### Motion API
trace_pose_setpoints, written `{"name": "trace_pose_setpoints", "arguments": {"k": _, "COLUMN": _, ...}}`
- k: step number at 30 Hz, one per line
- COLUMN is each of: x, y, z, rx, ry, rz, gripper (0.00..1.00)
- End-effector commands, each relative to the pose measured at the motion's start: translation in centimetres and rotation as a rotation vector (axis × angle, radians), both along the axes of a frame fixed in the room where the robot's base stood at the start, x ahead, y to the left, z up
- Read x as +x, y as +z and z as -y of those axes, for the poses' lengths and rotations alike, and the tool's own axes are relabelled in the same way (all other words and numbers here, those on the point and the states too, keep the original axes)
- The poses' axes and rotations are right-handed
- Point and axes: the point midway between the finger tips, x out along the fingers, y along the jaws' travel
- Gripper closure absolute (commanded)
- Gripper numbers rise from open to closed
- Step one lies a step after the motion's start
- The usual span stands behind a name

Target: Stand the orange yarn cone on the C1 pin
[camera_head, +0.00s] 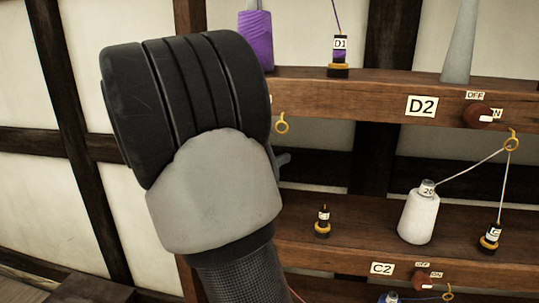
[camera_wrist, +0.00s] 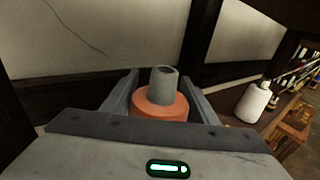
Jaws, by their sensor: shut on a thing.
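In the head view my wrist covers the cone and nearly all of the gripper. A short dark pin (camera_head: 322,228) with a small tag that seems to read C1 stands on the lower shelf, right of my wrist. It looks bare. Whether the cone is above or beside this pin cannot be told.
A white yarn cone (camera_head: 418,217) stands right of the pin, its thread running up to a yellow ring (camera_head: 511,142). Another pin (camera_head: 490,238) is farther right. The upper shelf (camera_head: 375,88) holds a purple cone (camera_head: 256,40), the D1 pin (camera_head: 339,56) and a grey cone (camera_head: 459,45).

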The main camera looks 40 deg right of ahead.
Motion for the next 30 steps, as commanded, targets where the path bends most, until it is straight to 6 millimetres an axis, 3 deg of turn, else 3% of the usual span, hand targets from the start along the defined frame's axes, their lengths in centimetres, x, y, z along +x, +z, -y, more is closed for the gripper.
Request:
{"name": "trace_pose_setpoints", "arguments": {"k": 12, "x": 0.0, "y": -4.4, "z": 0.0, "rx": -0.001, "ry": 0.0, "rz": 0.0, "gripper": 0.74}}
{"name": "trace_pose_setpoints", "arguments": {"k": 30, "x": 0.0, "y": -4.6, "z": 0.0, "rx": -0.001, "ry": 0.0, "rz": 0.0, "gripper": 0.74}}
